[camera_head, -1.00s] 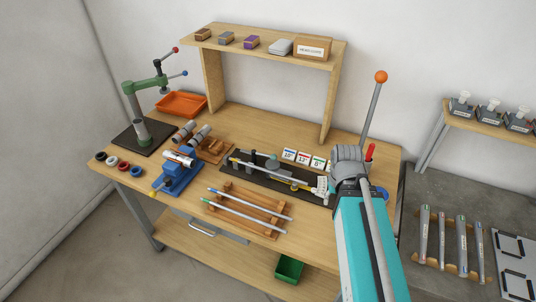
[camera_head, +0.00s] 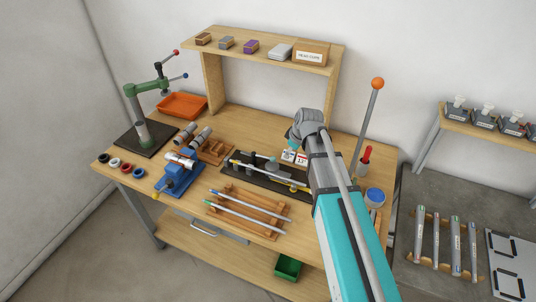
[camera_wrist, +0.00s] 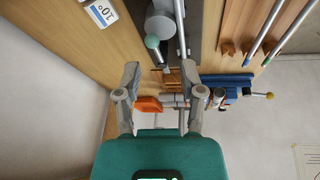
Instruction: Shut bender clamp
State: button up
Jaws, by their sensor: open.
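The bender is a dark plate (camera_head: 232,170) in the middle of the bench, with grey round parts and a long pale tube (camera_head: 262,174) across it. In the wrist view, its grey round die (camera_wrist: 160,22) and a small pale green knob (camera_wrist: 152,42) show at the top, beside the tube (camera_wrist: 181,30). I cannot tell for sure which part is the clamp or how it stands. My gripper (camera_wrist: 160,72) is open and empty, with the knob just beyond its fingertips. In the head view my arm hides the fingers and the bender's right end.
An upright lever with an orange ball (camera_head: 377,83) stands right of my arm. A wooden rack (camera_head: 222,210) with tubes lies in front. A blue vise (camera_head: 180,178) and an orange tray (camera_head: 183,105) are to the left.

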jog(key=w+a+n, duration=0.1)
jog(key=a, duration=0.1)
jog(key=w+a+r+n, duration=0.1)
jog(key=w, duration=0.1)
jog(key=shift+w+a+r+n+y, duration=0.15)
jog(key=shift+w+a+n+y, duration=0.05)
jog(key=shift+a+n+y, duration=0.15)
jog(key=b+x, duration=0.6)
jog(key=x, duration=0.1)
jog(key=b+x, duration=0.6)
jog(key=shift+w+f, duration=0.3)
jog(key=shift+w, duration=0.05)
dwell(0.4)
grip_shut()
dwell(0.4)
